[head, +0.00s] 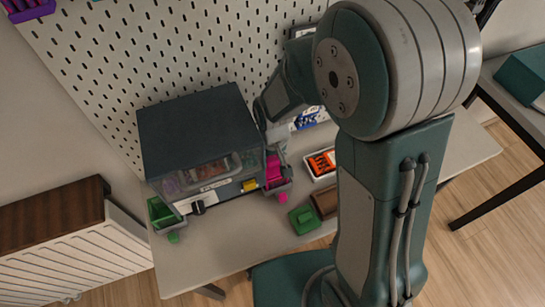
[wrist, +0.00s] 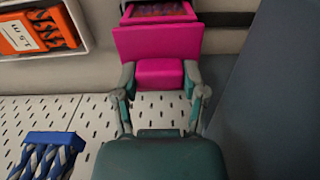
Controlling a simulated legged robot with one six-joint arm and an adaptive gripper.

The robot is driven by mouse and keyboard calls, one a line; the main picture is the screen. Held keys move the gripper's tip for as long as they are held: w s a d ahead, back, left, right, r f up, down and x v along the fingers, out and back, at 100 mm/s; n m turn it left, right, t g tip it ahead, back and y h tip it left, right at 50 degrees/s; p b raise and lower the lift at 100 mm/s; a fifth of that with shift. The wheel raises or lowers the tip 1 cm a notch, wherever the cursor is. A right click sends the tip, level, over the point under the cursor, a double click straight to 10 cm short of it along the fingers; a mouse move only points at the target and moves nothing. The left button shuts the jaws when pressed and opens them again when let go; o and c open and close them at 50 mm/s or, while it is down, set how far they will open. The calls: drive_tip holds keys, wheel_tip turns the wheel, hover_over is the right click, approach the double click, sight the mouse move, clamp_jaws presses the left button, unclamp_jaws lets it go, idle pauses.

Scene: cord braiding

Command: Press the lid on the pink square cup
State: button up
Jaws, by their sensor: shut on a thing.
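In the wrist view my gripper (wrist: 160,98) is shut on the square grip of a pink lid (wrist: 160,42), one finger on each side. The lid's flat plate faces away from my palm. Just beyond it is the pink square cup (wrist: 158,12), its top edge showing and something brownish inside. The plate hides the near part of the cup; I cannot tell whether they touch. In the head view the pink lid (head: 273,168) is at the right side of the dark machine, and my gripper (head: 272,142) is small and partly hidden by my arm.
The dark machine (head: 198,130) stands close beside the lid. A white tray with orange contents (head: 321,162), a green lid-like piece (head: 303,219) and a brown block (head: 325,203) lie to the right. Blue cord (wrist: 47,155) is near the pegboard (wrist: 75,110).

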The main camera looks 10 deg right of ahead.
drive_tip(key=shift+f, duration=0.5)
drive_tip(key=o, duration=1.3)
drive_tip(key=shift+o, duration=0.4)
drive_tip(key=shift+r, duration=0.15)
drive_tip(key=shift+r, duration=2.9)
drive_tip(key=shift+r, duration=0.1)
